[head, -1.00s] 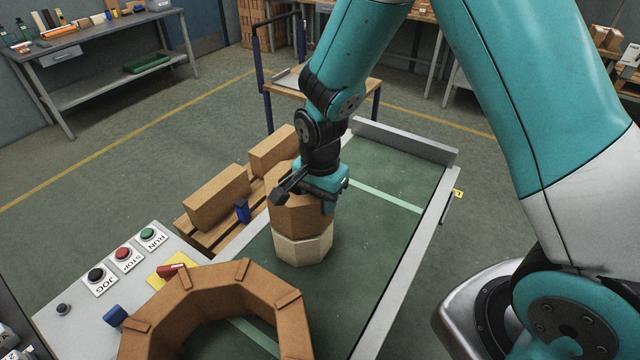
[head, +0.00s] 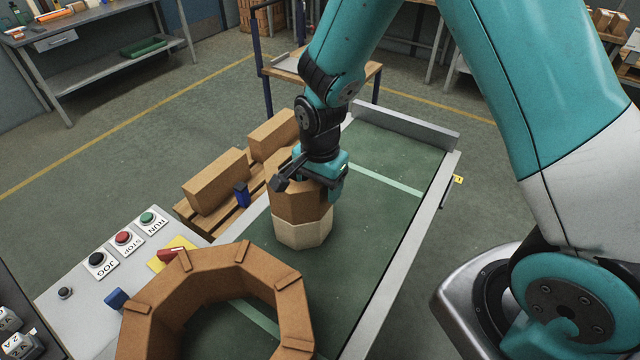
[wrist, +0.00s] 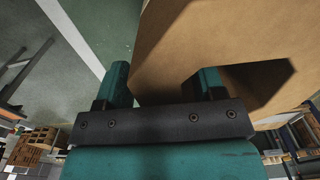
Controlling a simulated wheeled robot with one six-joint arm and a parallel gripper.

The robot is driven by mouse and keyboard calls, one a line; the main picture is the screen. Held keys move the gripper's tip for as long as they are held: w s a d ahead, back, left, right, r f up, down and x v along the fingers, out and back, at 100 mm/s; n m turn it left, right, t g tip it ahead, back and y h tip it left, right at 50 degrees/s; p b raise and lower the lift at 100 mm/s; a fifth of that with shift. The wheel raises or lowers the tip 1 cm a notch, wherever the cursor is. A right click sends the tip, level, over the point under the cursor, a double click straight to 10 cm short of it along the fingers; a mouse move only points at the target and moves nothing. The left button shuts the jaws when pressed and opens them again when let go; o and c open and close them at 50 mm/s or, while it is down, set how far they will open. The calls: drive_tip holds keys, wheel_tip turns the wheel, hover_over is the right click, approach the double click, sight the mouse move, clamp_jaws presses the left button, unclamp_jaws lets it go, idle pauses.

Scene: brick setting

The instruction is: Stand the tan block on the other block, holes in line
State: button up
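The tan block (head: 303,207) is many-sided with a hole through it. It sits over a pale cream block (head: 303,234) of similar width on the green belt (head: 385,225); the two look stacked and roughly flush, but I cannot tell contact from a tiny gap. My gripper (head: 312,178) is shut on the tan block's wall from above. In the wrist view the tan block (wrist: 185,40) fills the upper right, with one finger in its dark hole and the other outside the wall. The cream block's hole is hidden.
A large brown segmented ring (head: 165,275) stands at the front of the belt. A button panel (head: 80,300) lies to its left. Brown boxes (head: 215,182) sit on a pallet left of the belt. The belt is clear to the right, with a raised rail (head: 400,128) behind.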

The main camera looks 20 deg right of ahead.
wheel_tip(320, 180, up, 12)
drive_tip(key=shift+r+b, duration=0.1)
drive_tip(key=shift+b, duration=1)
drive_tip(key=s+a+r+n+y, duration=0.2)
drive_tip(key=s+r+n, duration=0.2)
drive_tip(key=s+n, duration=0.5)
drive_tip(key=s+a+r+n+y, duration=0.2)
drive_tip(key=s+r+n, duration=0.2)
drive_tip(key=s+n, duration=0.5)
drive_tip(key=shift+s+a+r, duration=0.15)
drive_tip(key=shift+s+a, duration=0.15)
drive_tip(key=shift+s, duration=0.75)
